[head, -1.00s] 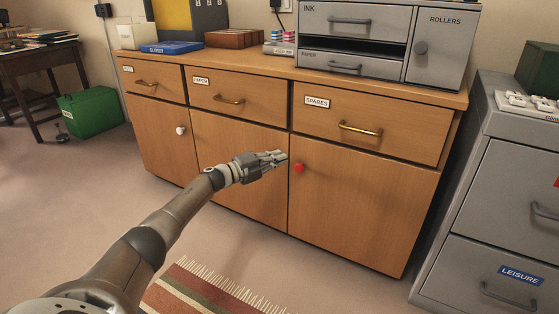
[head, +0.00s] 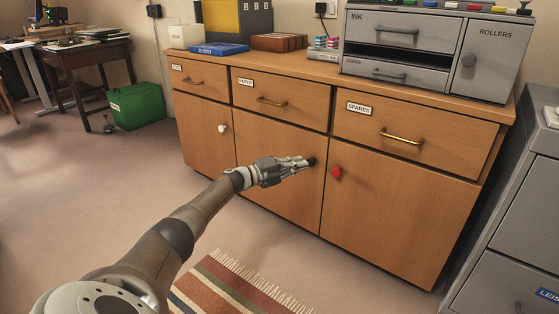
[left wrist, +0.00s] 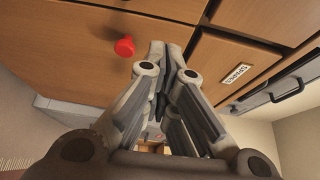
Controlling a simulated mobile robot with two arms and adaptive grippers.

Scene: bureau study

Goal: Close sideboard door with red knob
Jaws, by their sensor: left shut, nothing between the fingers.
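The sideboard door with the red knob (head: 400,215) is the right-hand lower door under the SPARES drawer. It looks flush or nearly flush with the front; a thin dark seam runs along its left edge. The red knob (head: 336,172) sits near its upper left corner and also shows in the left wrist view (left wrist: 124,46). My left gripper (head: 311,162) is shut and empty, just left of the knob and apart from it, in front of the seam. Whether the fingertips touch the wood is unclear. My right gripper is not in view.
The middle door (head: 275,180) and the left door with a white knob (head: 222,128) look shut. A grey cabinet (head: 515,200) stands close at the right. A striped rug (head: 235,285) lies in front. Open floor (head: 90,210) is at the left.

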